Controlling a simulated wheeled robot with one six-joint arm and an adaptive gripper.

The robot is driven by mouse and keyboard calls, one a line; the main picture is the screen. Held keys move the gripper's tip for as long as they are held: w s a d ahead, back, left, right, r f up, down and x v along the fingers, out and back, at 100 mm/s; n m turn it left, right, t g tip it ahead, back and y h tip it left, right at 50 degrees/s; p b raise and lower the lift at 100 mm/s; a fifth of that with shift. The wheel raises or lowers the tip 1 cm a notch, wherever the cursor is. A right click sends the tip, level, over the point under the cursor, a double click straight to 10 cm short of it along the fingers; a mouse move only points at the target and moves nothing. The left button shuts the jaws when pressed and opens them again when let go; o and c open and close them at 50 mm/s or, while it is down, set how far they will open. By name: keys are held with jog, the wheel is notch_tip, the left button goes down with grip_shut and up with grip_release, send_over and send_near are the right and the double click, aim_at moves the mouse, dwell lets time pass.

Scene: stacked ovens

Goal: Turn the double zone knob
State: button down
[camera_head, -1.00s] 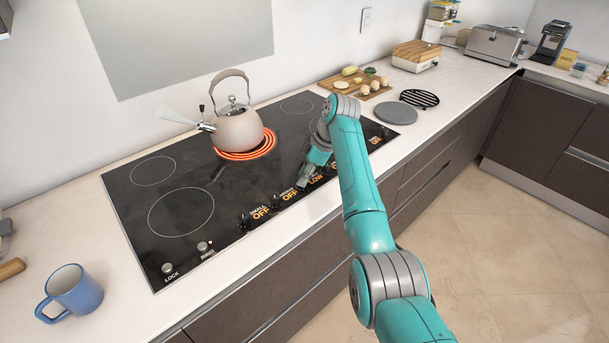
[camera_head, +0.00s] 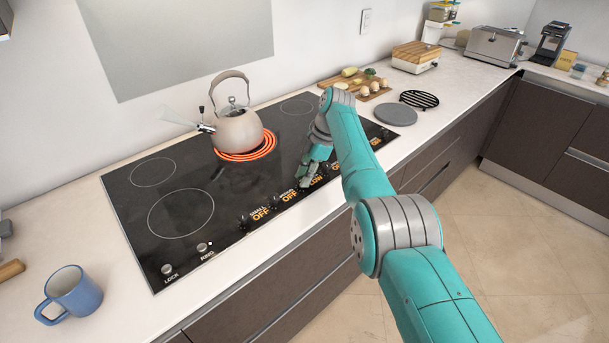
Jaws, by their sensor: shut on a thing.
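The black cooktop (camera_head: 165,250) has a row of dark knobs along its front edge. My gripper (camera_head: 304,184) points down at this row, right of the middle, and is shut on a knob beside a lit orange "LOW" label (camera_head: 316,177). My fingers hide most of that knob, and its zone name is not legible. Left of it, two knobs (camera_head: 273,200) (camera_head: 243,221) stand beside labels reading "OFF". A burner (camera_head: 262,152) glows orange in rings under a beige kettle (camera_head: 238,131). My arm hides part of the cooktop's right side.
The kettle stands behind and left of my gripper. A blue mug (camera_head: 72,293) is at the front left of the counter. A wooden board with food (camera_head: 345,84), a grey disc (camera_head: 396,114) and a black trivet (camera_head: 419,98) lie at the back right.

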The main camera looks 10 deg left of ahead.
dwell(0.4)
jog(key=c, duration=0.9)
grip_release()
jog(key=shift+v, duration=3.7)
